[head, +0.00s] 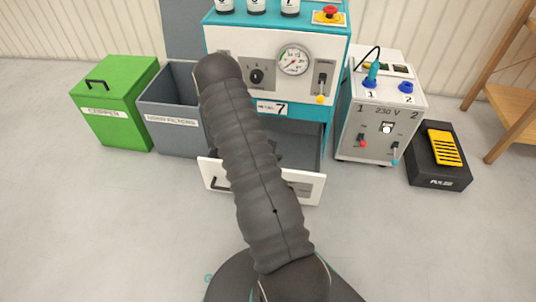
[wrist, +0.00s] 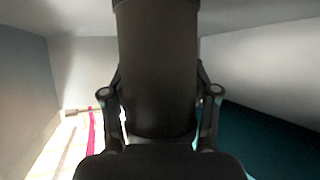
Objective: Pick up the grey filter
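In the wrist view a dark grey, rounded body, which looks like the filter (wrist: 157,65), fills the middle. It lies centred between the finger links of my gripper, and its top end runs to the upper picture edge. My gripper's dark palm and side links show around its lower end, but the fingertips are hidden, so I cannot tell whether they grip it. Pale walls surround them. In the head view my arm covers the gripper and the filter, in front of the teal and white machine (head: 225,70) with its white-fronted drawer (head: 305,187) pulled out.
A grey bin labelled for used filters (head: 170,140) stands open left of the machine, beside a green lidded copper box (head: 112,125). On the right stand a 230 V supply box (head: 375,118), a black and yellow pedal (head: 440,172) and a wooden shelf (head: 515,95).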

